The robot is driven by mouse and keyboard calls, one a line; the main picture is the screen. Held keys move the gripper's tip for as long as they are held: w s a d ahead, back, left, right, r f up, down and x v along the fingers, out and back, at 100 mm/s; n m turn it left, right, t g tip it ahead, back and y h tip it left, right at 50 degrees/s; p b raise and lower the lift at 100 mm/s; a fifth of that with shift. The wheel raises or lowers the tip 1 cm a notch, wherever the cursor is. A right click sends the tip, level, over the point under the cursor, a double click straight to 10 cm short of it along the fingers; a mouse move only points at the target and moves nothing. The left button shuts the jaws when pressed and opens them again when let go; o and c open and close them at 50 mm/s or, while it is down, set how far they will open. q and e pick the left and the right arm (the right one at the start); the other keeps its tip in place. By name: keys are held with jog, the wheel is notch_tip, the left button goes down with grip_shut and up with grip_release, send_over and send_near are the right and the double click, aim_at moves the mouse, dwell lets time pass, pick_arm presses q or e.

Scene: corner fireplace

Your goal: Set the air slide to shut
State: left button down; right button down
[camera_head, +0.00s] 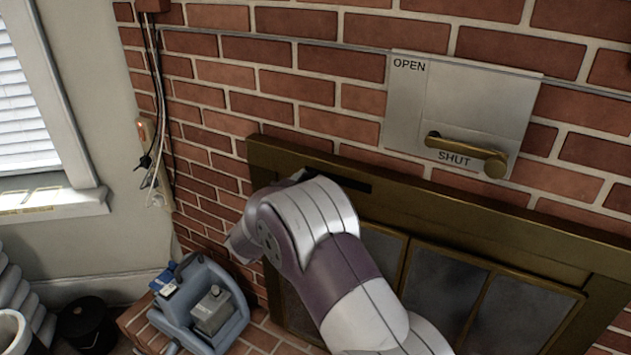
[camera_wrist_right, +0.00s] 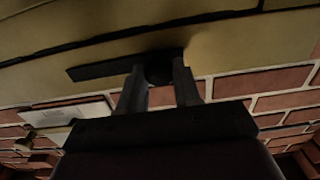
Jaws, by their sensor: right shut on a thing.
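The air slide shows as a dark slot (camera_head: 350,183) in the top rail of the brass fireplace surround. It also shows in the right wrist view as a long dark slot (camera_wrist_right: 100,70) with a dark knob (camera_wrist_right: 158,74) near its right end there. My right gripper (camera_wrist_right: 160,82) has one finger on each side of the knob and is shut on it. In the head view my right arm hides the knob, the fingers and the left end of the slot. Only the right part of the slot shows bare there. My left gripper is not in view.
A metal plate (camera_head: 465,95) marked OPEN and SHUT is on the brick wall above right; its brass handle (camera_head: 467,152) lies across the SHUT end. Dark glass panes (camera_head: 445,290) are below the rail. A blue caddy (camera_head: 230,325) stands on the hearth at lower left.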

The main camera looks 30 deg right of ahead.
jog(key=shift+w, duration=0.1)
jog(key=c, duration=1)
grip_release()
jog(key=shift+a, duration=0.1)
jog(key=shift+o, duration=1)
jog(key=shift+w, duration=0.2)
jog(key=shift+s, duration=0.1)
jog(key=v, duration=1.2)
jog(key=shift+s+a, duration=0.15)
jog(key=shift+a, duration=0.2)
jog(key=shift+f, duration=0.1)
